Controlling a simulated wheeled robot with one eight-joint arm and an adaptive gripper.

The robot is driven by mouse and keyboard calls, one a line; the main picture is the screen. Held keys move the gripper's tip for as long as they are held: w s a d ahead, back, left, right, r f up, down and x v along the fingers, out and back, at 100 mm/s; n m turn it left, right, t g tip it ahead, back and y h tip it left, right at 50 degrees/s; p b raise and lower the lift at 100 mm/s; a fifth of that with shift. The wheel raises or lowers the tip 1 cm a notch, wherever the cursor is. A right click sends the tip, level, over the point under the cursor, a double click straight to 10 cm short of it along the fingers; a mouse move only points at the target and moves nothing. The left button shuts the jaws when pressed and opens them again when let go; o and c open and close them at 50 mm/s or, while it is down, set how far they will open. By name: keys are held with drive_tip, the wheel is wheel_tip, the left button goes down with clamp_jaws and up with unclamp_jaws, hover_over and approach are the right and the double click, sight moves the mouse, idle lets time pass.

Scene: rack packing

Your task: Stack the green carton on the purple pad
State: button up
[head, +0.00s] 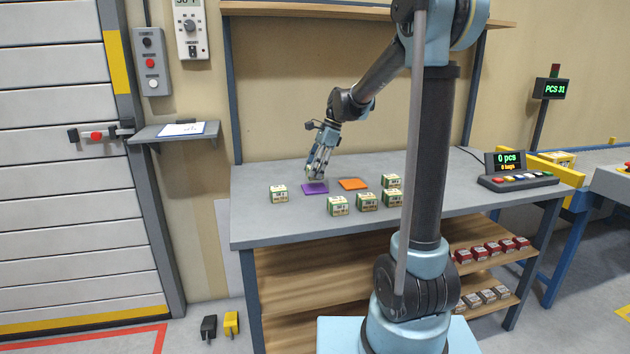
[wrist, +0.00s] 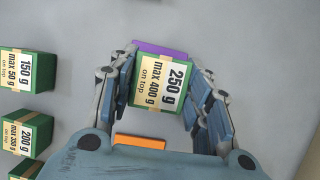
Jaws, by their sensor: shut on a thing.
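My gripper (wrist: 163,85) is shut on a green carton (wrist: 160,88) whose top label reads "250 g, max 400 g on top". The fingers are on its left and right sides. The purple pad (wrist: 160,46) shows as a strip beyond the carton in the wrist view; the rest of it is hidden by the carton. In the head view, my gripper (head: 318,168) and the mostly hidden carton are over or just behind the purple pad (head: 316,189). I cannot tell whether the carton touches the pad.
An orange pad (head: 353,184) lies right of the purple one. A carton (head: 279,194) stands to the left, and several more, such as this carton (head: 338,206), stand in front and to the right. Their labels differ, such as "200 g" (wrist: 28,135). A shelf with small boxes is below.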

drive_tip(key=shift+f, duration=1.9)
drive_tip(key=o, duration=1.2)
drive_tip(key=shift+f, duration=0.1)
drive_tip(key=shift+o, duration=0.2)
